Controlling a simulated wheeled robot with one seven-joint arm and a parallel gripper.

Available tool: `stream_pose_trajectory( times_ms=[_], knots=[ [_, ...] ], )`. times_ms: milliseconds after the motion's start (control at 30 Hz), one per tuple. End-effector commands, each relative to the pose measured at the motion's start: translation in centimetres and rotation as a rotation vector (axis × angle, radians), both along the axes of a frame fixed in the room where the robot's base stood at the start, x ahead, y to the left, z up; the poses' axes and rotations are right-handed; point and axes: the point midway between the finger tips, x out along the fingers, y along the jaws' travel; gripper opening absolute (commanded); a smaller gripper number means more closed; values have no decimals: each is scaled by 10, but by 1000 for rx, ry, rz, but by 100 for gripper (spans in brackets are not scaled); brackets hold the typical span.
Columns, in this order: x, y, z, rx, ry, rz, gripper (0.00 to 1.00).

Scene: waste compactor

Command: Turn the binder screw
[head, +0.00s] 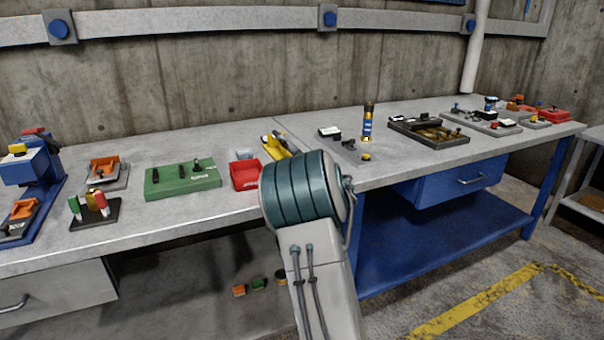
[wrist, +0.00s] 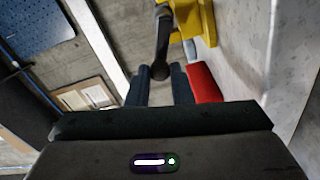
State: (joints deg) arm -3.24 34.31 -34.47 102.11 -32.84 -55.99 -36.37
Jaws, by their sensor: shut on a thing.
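The yellow binder (head: 275,145) stands on the workbench, partly hidden behind my arm in the head view. In the wrist view, part of the yellow binder (wrist: 208,22) shows at the top. A dark, rounded screw handle (wrist: 162,45) joins it and reaches down between my fingers. My gripper (wrist: 162,75) is shut on the lower end of this handle, one dark finger on each side. The exact contact is hard to see. My gripper is hidden behind my arm in the head view.
A red bin (head: 245,175) is left of my arm; a red block (wrist: 203,82) shows close beside the right finger. A green tray (head: 183,181) lies further left. A blue-gold cylinder (head: 366,125) and a dark tray (head: 428,143) stand to the right.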

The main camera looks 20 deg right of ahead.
Motion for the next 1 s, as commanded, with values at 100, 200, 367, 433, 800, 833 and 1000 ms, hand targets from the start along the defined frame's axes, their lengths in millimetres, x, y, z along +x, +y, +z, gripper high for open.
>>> stream_pose_trajectory(
  times_ms=[100, 200, 367, 433, 800, 833, 1000],
  knots=[
    [0, -5, 9, 109, -7, -2, 0],
    [0, -7, 12, 203, -3, -1, 0],
    [0, -11, 18, 355, 2, -1, 0],
    [0, -13, 19, 421, 6, -2, 0],
    [1, -25, 26, 763, 19, -2, 0],
    [1, -27, 27, 786, 20, -2, 0],
    [1, -31, 28, 910, 25, -2, 0]
  ],
)
